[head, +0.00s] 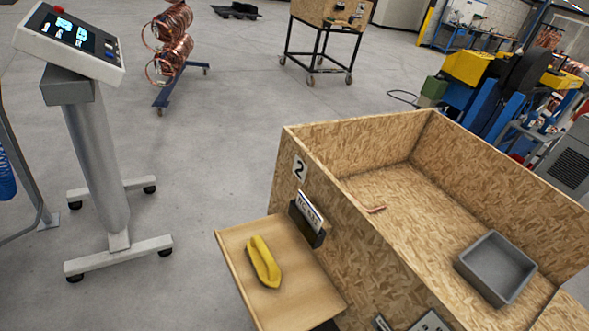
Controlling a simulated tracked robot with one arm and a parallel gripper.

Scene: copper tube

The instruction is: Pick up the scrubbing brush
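The scrubbing brush (264,262) has a yellow body with a loop handle and a dark underside. It lies on a light wooden shelf (296,297) fixed to the outside of a chipboard crate. The brush is alone on the part of the shelf in view. My gripper does not show in the head view.
The chipboard crate (350,215), marked 2, holds a grey bin (497,267) and a small copper tube piece (375,209). A label holder (307,220) stands at the shelf's back. A wheeled control stand (95,150) is left. Grey floor between stand and shelf is clear.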

